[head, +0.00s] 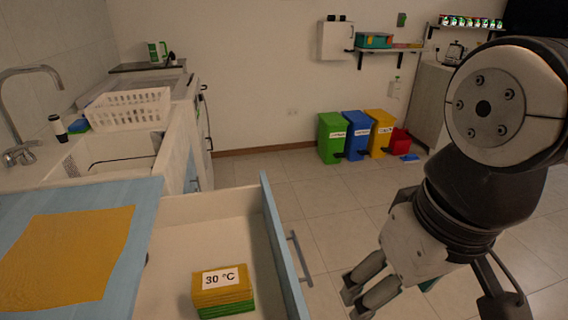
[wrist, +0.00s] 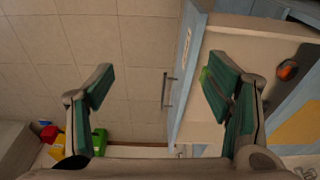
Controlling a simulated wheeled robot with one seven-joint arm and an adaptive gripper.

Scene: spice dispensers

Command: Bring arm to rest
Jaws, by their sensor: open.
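My gripper (head: 362,290) is at the lower right in the head view, in front of and to the right of the open drawer (head: 254,232). In the wrist view my gripper (wrist: 158,90) shows its two green-padded fingers spread wide with nothing between them. Below them are floor tiles, the drawer front and its handle (wrist: 167,90). My arm fills the right side of the head view and hides part of the room there.
The drawer holds a yellow and green stack labelled 30 °C (head: 222,290). An orange mat (head: 66,255) lies on the blue counter (head: 135,270). Green, blue and yellow bins (head: 356,135) stand by the far wall. The tiled floor (head: 325,190) between is clear.

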